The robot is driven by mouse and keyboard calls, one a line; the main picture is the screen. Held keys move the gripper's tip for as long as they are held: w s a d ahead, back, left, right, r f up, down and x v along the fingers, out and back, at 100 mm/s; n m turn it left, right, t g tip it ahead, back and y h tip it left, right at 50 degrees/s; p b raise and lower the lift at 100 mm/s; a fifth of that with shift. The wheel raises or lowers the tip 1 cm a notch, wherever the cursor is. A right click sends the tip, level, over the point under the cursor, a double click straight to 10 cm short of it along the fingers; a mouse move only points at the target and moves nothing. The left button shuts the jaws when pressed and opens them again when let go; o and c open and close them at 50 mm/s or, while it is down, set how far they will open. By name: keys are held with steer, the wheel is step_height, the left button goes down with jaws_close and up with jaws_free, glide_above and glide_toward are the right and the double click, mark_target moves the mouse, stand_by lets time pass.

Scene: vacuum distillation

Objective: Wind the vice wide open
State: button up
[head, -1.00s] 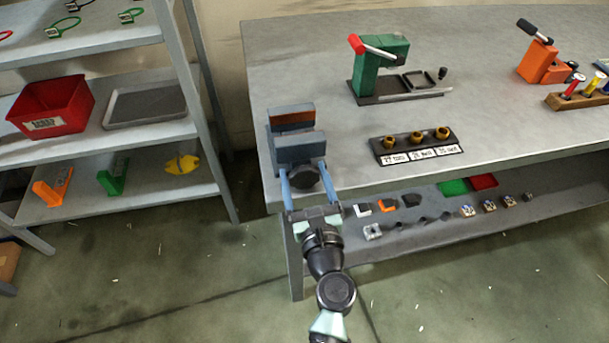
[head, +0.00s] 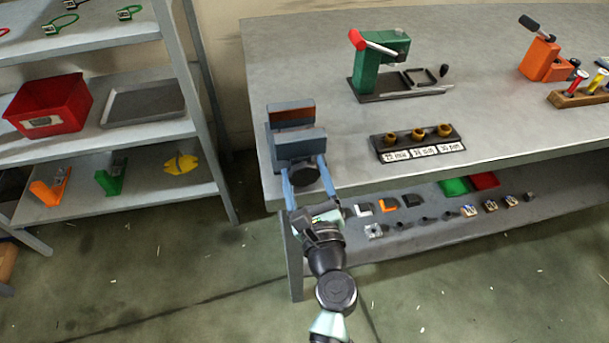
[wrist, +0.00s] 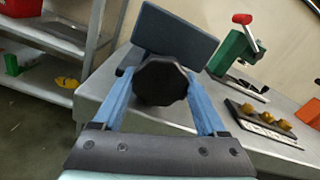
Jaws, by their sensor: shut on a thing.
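The blue-grey vice (head: 299,143) stands at the table's left front corner. A gap shows between its front jaw and its back jaw, which has a brown inner face. Its black round knob (wrist: 160,82) faces the front of the table. My gripper (head: 306,172) is shut on the knob, with one blue finger on each side. In the wrist view the knob sits between the fingertips, with the vice's front jaw (wrist: 178,35) behind it. The screw behind the knob is hidden.
The grey table (head: 450,105) holds a green press (head: 368,70), a labelled rack (head: 387,157) with brass fittings, and an orange press (head: 541,57). Small parts lie on the lower shelf (head: 420,238). A shelf unit (head: 205,148) with a red bin (head: 50,105) stands left.

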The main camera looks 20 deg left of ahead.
steer(key=shift+n+b, duration=0.4)
steer(key=shift+n, duration=0.8)
steer(key=shift+w+r, duration=0.1)
steer(key=shift+r, duration=0.15)
steer(key=o, duration=1.2)
steer(key=shift+o, duration=0.5)
steer(key=shift+f, duration=0.1)
steer(key=shift+s+d+f+m, duration=0.15)
steer(key=shift+s+d+f, duration=0.15)
steer(key=shift+f, duration=0.15)
steer(key=shift+s+d+f+m, duration=0.15)
steer(key=shift+s+d+f, duration=0.15)
steer(key=shift+f, duration=0.1)
steer(key=shift+s+d+f, duration=0.3)
steer(key=shift+s+d, duration=0.05)
steer(key=shift+d, duration=0.1)
glide_toward(310, 184)
steer(key=shift+s+d+r, duration=0.3)
steer(key=shift+s, duration=0.35)
steer(key=shift+s+d+r, duration=0.3)
steer(key=shift+s, duration=0.35)
steer(key=shift+s+d+r, duration=0.3)
steer(key=shift+s, duration=0.35)
